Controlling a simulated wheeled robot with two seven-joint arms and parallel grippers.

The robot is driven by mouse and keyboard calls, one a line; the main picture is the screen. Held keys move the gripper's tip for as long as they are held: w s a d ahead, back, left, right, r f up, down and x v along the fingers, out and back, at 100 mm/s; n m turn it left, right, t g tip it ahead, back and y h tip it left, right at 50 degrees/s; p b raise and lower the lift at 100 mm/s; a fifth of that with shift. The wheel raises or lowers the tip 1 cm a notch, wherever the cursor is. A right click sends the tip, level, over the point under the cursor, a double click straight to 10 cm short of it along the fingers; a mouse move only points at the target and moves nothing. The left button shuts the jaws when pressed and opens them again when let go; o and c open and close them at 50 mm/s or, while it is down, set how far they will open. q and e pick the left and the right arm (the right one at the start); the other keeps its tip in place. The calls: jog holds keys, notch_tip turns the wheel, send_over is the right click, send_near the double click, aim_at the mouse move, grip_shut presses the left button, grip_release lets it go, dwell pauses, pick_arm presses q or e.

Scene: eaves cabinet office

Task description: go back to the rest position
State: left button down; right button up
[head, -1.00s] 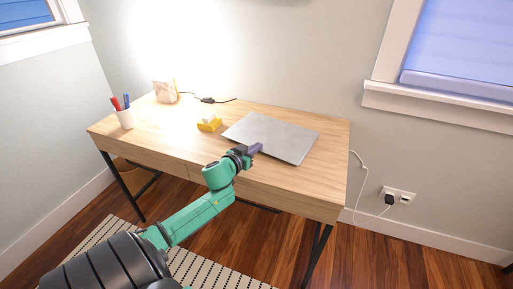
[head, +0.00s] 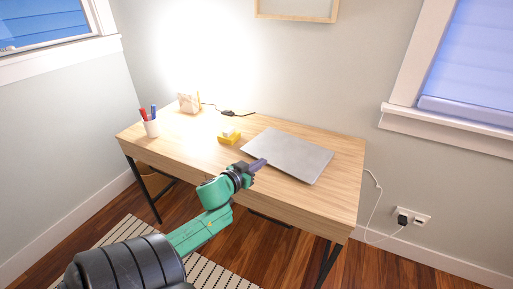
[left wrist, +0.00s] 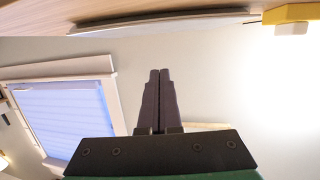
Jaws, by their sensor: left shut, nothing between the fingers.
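My left gripper (head: 258,164) is shut and empty in the head view. It is at the front edge of the desk, by the near left corner of the closed grey laptop (head: 288,155). In the left wrist view the two dark fingers (left wrist: 158,100) lie side by side with no object between them. That view is upside down, with the desk and laptop along its top edge. I cannot tell whether the fingertips touch the laptop. My right gripper is not in view.
The wooden desk (head: 190,150) holds a yellow and white item (head: 229,137), a white pen cup (head: 151,128) and a small framed card (head: 189,103). A black cable lies at the back. A charger (head: 403,218) is plugged into the right wall. A striped rug (head: 135,230) lies on the floor.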

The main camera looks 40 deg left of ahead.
pick_arm(q)
jog(key=shift+v, duration=0.95)
jog(key=s+d+f+m+g+h, duration=0.1)
jog(key=s+d+f+m+g, duration=0.1)
jog(key=s+d+f+g, duration=0.65)
jog(key=s+d+f+m+g+h, duration=0.15)
jog(key=s+d+f+g, duration=0.3)
jog(key=s+d, duration=0.5)
notch_tip(320, 180, down, 23)
jog(key=s+d+p, duration=0.1)
jog(key=s+p, duration=0.1)
jog(key=s+a+f, duration=0.1)
jog(key=s+f, duration=0.4)
jog(key=s, duration=0.2)
jog(key=s+a+f+g+p, duration=0.1)
jog(key=s+f, duration=0.4)
jog(key=s, duration=0.3)
jog(key=shift+a+f, duration=0.3)
